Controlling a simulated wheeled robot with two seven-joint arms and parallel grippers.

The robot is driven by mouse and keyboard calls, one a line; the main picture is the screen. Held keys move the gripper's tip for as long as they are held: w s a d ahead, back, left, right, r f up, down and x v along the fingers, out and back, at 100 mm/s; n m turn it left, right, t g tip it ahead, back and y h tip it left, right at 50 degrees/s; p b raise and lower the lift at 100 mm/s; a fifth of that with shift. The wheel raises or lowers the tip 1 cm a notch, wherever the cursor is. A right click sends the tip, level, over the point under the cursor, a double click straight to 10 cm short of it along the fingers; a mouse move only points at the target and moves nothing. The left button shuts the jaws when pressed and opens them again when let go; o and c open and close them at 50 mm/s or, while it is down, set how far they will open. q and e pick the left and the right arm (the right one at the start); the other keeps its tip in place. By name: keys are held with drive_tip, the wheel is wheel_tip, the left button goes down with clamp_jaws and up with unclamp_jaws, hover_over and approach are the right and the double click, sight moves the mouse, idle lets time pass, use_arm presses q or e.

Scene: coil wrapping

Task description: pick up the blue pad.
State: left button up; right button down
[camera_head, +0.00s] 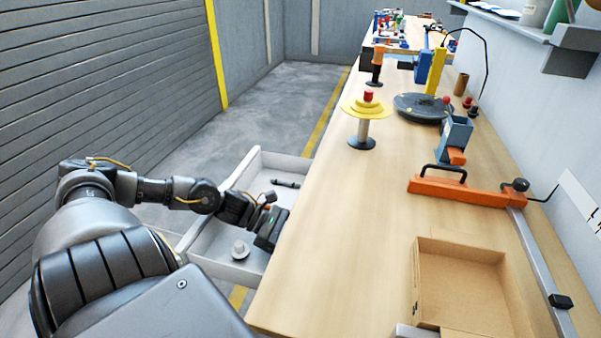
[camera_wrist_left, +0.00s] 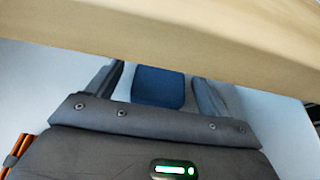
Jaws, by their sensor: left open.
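The blue pad (camera_wrist_left: 158,87) shows in the left wrist view as a dark blue block with rounded corners, between the two fingers of my left gripper (camera_wrist_left: 157,80). The fingers are apart, one on each side of it, with a gap at each side. In the head view my left gripper (camera_head: 268,229) is over the white open drawer beside the table. The blue pad is not visible in the head view. My right gripper is not in view.
The table (camera_head: 340,230) edge lies close to the left gripper. The drawer (camera_head: 205,235) also holds a dark tool (camera_head: 286,184) and a small grey knob-like part (camera_head: 240,249). A cardboard box (camera_head: 470,285), an orange clamp (camera_head: 458,190) and a yellow spool (camera_head: 366,108) stand on the table.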

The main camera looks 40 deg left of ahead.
use_arm(q)
drive_tip(key=shift+w+d+f, duration=0.2)
drive_tip(key=shift+w+d, duration=0.1)
drive_tip(key=shift+d, duration=0.35)
drive_tip(key=c, duration=1)
drive_tip(key=shift+c, duration=0.3)
drive_tip(key=shift+a, duration=0.1)
